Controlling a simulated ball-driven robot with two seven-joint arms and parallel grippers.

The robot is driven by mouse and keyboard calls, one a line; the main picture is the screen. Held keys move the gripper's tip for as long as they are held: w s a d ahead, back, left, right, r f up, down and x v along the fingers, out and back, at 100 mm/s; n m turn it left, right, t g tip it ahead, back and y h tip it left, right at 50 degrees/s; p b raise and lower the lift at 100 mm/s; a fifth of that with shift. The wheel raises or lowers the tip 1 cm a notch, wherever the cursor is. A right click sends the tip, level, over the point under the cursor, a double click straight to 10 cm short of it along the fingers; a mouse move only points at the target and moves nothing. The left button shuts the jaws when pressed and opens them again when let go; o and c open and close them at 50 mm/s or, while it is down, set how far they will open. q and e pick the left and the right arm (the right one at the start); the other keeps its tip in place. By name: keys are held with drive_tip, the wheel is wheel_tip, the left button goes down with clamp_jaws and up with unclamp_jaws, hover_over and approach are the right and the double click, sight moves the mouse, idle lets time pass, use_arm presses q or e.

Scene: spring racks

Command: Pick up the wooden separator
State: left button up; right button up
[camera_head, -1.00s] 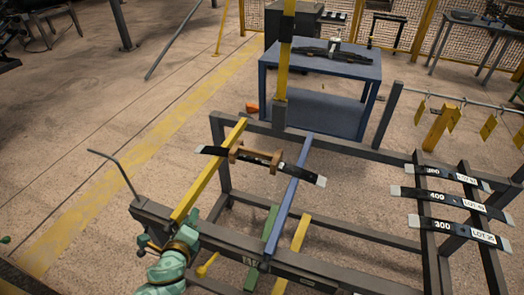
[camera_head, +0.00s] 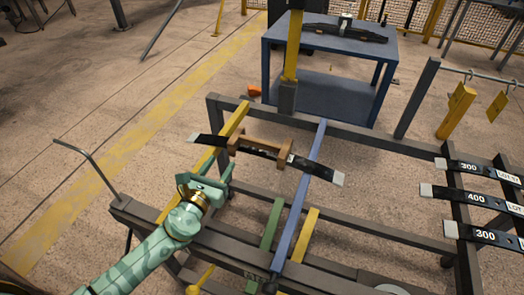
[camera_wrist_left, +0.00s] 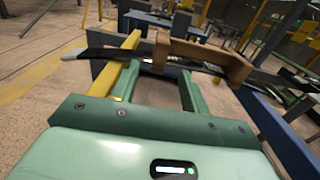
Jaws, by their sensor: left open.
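The wooden separator (camera_head: 262,146) is a brown bracket-like block with two raised ends. It sits on a black leaf spring (camera_head: 318,170) with pale tips, which lies across a yellow bar (camera_head: 233,118) and a blue bar (camera_head: 304,190) of the rack. My left gripper (camera_head: 215,172) is open and empty, just in front and to the left of the separator. In the left wrist view, the separator (camera_wrist_left: 205,57) shows beyond my two green fingers (camera_wrist_left: 160,75), with its left end between their directions and its right end off to the right. I cannot tell the exact gap. My right gripper is out of view.
The dark rack frame (camera_head: 375,237) surrounds the bars, with a bent rod (camera_head: 88,160) at its left. Labelled springs (camera_head: 478,197) lie on the right. A blue table (camera_head: 325,95) stands behind. Open floor lies to the left.

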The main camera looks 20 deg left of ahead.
sight(230, 147)
use_arm(q)
drive_tip(key=shift+w+d+r, duration=0.1)
drive_tip(key=shift+w+r, duration=0.45)
drive_tip(key=shift+w, duration=0.1)
drive_tip(key=w, duration=0.5)
drive_tip(key=shift+w+d+f, duration=0.1)
drive_tip(key=shift+w, duration=0.1)
clamp_jaws()
